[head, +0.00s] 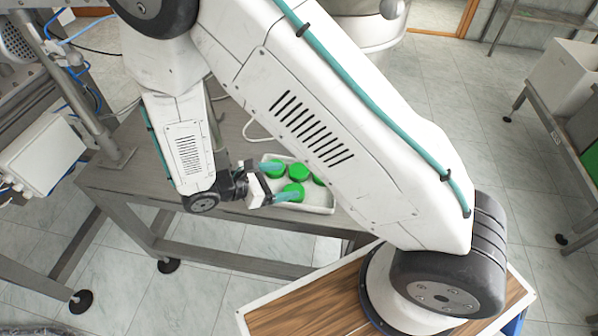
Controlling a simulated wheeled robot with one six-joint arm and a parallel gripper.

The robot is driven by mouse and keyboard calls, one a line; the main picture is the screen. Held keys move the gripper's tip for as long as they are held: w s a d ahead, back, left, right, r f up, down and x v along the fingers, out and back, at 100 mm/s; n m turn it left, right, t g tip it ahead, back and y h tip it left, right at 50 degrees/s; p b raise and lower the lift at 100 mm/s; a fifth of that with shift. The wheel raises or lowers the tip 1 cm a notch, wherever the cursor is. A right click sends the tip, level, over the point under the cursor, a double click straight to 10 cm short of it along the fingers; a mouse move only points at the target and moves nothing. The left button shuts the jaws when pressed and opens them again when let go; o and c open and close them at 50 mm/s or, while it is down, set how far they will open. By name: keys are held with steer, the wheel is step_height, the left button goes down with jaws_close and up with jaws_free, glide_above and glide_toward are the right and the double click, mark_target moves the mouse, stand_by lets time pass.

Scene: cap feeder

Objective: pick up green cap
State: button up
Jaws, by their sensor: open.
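Several green caps lie in a white tray (318,201) on the grey metal table (135,178). One green cap (293,191) is at the near side of the tray, by the lower finger of my gripper. Another green cap (275,170) lies at the far left, by the upper finger. A further green cap (299,171) is behind them, and one at the right is partly hidden by my arm. My gripper (279,181) is open, with teal fingers reaching over the tray's left side. Whether a finger touches a cap cannot be told.
Metal machinery with a post (85,95) and a white box (42,155) stands at the left. A wooden-topped surface (310,303) lies at the front under my arm's base. A white bin (566,75) on a stand is at the right. Tiled floor is open between.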

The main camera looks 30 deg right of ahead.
mark_target(297, 173)
steer(key=w+f+n+t, duration=0.1)
steer(key=w+n+t, duration=0.1)
steer(key=shift+w+a+f, duration=0.3)
steer(key=shift+a+f, duration=0.1)
steer(key=shift+w+d, duration=0.2)
steer(key=shift+w, duration=0.05)
steer(key=x, duration=0.6)
steer(key=shift+d+f, duration=0.1)
steer(key=shift+d, duration=0.15)
steer(key=shift+s+d+f, duration=0.1)
steer(key=shift+d+f, duration=0.05)
steer(key=shift+d, duration=0.25)
steer(key=shift+c, duration=0.6)
steer(key=shift+d, duration=0.2)
steer(key=c, duration=0.9)
steer(key=shift+a, duration=0.1)
steer(key=shift+c, duration=0.2)
